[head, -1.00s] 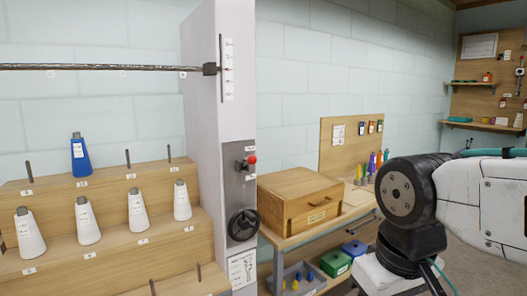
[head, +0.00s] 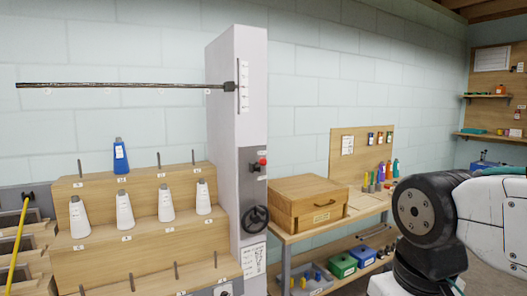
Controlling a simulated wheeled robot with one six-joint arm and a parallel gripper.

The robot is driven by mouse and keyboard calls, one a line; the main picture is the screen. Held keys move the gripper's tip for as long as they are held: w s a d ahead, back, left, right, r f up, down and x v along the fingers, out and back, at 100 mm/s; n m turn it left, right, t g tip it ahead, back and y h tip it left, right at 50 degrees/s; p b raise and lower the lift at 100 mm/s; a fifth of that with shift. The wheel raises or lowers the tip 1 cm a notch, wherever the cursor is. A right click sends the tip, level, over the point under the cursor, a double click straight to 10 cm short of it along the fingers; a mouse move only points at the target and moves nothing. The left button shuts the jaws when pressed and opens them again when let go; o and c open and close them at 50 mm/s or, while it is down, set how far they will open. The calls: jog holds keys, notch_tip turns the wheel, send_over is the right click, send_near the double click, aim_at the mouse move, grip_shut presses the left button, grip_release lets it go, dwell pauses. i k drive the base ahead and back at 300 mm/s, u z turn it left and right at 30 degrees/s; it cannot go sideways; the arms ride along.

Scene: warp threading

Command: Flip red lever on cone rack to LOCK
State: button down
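The red lever (head: 262,162) shows as a small red knob on a grey panel on the side of the white column (head: 222,130), at the right end of the cone rack. A small label sits just above it, too small to read, so I cannot tell the lever's position. The stepped wooden cone rack (head: 90,200) holds several white cones and one blue cone (head: 120,156) on the upper step. My arm shows at the right edge, well to the right of the lever. My gripper is not in view.
A black handwheel (head: 255,219) is below the lever. A horizontal rod (head: 130,86) runs left from the column. A wooden box (head: 307,203) stands on a bench right of the column, with bins (head: 343,265) below. A yellow hose (head: 18,240) hangs at far left.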

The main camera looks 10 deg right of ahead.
aim_at(262, 161)
jog(key=u, duration=0.25)
jog(key=i, duration=1.05)
jog(key=z, duration=0.35)
